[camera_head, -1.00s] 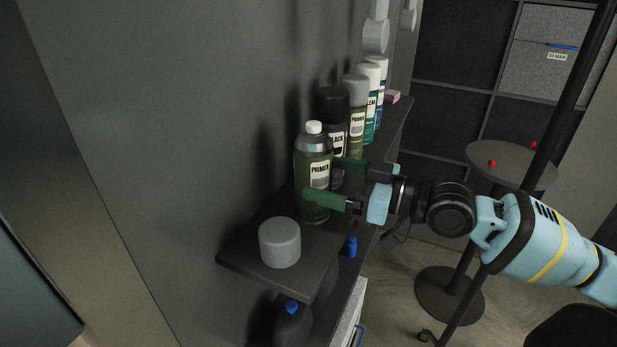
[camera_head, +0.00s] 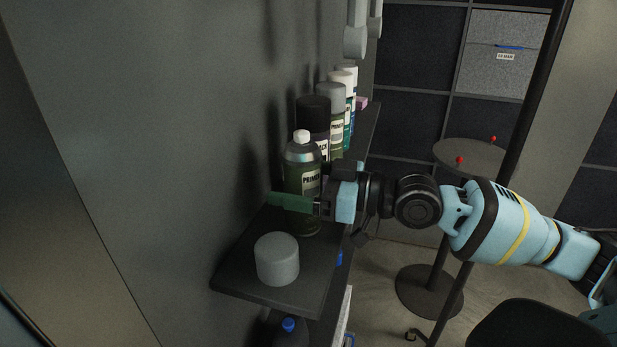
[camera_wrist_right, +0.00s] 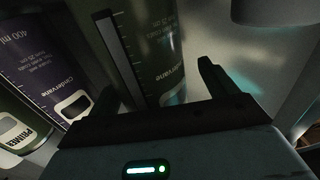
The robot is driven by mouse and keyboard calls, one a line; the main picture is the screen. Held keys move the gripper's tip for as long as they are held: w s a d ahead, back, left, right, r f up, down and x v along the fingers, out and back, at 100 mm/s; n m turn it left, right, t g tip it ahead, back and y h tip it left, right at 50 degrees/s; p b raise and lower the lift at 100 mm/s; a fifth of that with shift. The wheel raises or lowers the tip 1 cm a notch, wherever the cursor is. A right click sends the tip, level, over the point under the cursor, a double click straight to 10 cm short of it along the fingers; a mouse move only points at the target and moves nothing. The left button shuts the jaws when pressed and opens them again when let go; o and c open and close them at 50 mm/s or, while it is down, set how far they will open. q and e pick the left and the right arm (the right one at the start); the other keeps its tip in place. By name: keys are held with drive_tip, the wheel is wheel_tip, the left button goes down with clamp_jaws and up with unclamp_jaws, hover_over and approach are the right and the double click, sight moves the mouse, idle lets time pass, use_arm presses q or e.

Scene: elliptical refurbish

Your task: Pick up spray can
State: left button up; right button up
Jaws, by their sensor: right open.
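A green primer spray can (camera_head: 303,178) with a white nozzle and no cap stands upright near the front of the dark shelf. My right gripper (camera_head: 299,203) is open at the can, with one green finger reaching across its near side; the other finger is hidden behind it. In the right wrist view the can's green label (camera_wrist_right: 158,45) shows between the two dark fingers. I cannot tell whether the fingers touch it. My left gripper is not in view.
A loose grey cap (camera_head: 277,258) sits on the shelf (camera_head: 240,272) at its front end. A black-capped can (camera_head: 313,115) stands close behind the primer can, with several more cans beyond. A grey wall is on the left. A round table (camera_head: 470,155) stands at the right.

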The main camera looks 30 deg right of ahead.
drive_tip(key=shift+w+f, duration=0.1)
drive_tip(key=shift+c, duration=0.5)
drive_tip(key=c, duration=1.1)
drive_tip(key=r, duration=0.6)
drive_tip(key=r+p, duration=0.1)
drive_tip(key=r, duration=0.3)
drive_tip(key=shift+w, duration=0.35)
